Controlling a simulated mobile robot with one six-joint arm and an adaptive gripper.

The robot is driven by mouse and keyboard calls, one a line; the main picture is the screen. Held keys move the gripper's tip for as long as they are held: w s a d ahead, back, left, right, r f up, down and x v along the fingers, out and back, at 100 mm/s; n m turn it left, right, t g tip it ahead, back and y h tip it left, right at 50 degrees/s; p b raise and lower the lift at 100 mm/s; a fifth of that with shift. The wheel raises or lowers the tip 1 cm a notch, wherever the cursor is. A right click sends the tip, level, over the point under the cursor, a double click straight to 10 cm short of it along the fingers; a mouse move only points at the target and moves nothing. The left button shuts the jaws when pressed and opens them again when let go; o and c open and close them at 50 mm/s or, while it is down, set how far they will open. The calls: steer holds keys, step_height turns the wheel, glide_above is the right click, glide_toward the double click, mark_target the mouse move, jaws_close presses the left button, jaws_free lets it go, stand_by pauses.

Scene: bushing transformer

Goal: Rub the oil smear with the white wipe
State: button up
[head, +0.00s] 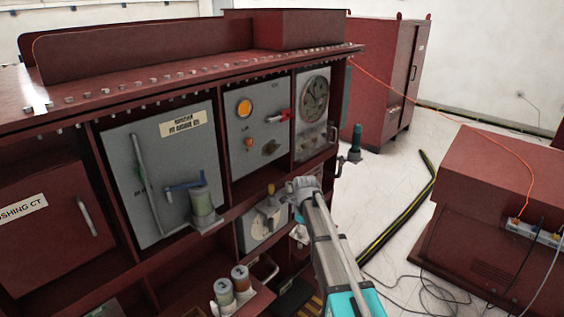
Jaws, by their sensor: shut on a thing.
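My arm reaches up from the bottom of the head view to the dark red cabinet (226,190). My gripper (298,217) is at the arm's end, in front of the cabinet's lower right part, small and partly hidden by my own wrist. It is shut on a small whitish thing (300,234) that looks like the white wipe; its outline is unclear. I cannot make out the oil smear in this view. Whether the whitish thing touches a surface cannot be told.
Cans (223,291) stand on a lower shelf at left. A red box (495,210) stands right, with cables (430,290) on the floor. Pale floor (385,190) lies between.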

steer(key=shift+a, duration=0.35)
steer(key=shift+w+a+y, duration=0.25)
steer(key=shift+a+y, duration=0.05)
steer(key=shift+a, duration=0.25)
steer(key=w+a+r+m+t+y, duration=0.1)
steer(key=w+a+r+m+y, duration=0.3)
steer(key=w+a+r+y, duration=0.35)
steer(key=w+d+r+m+t+y, duration=0.1)
steer(key=w+r+m+t+y, duration=0.4)
steer(key=r+t, duration=0.5)
steer(key=shift+w+d+r+m+y, duration=0.25)
steer(key=shift+w+r+m+y, duration=0.3)
steer(key=shift+w, duration=0.6)
steer(key=shift+a, duration=0.15)
steer(key=shift+x, duration=2.9)
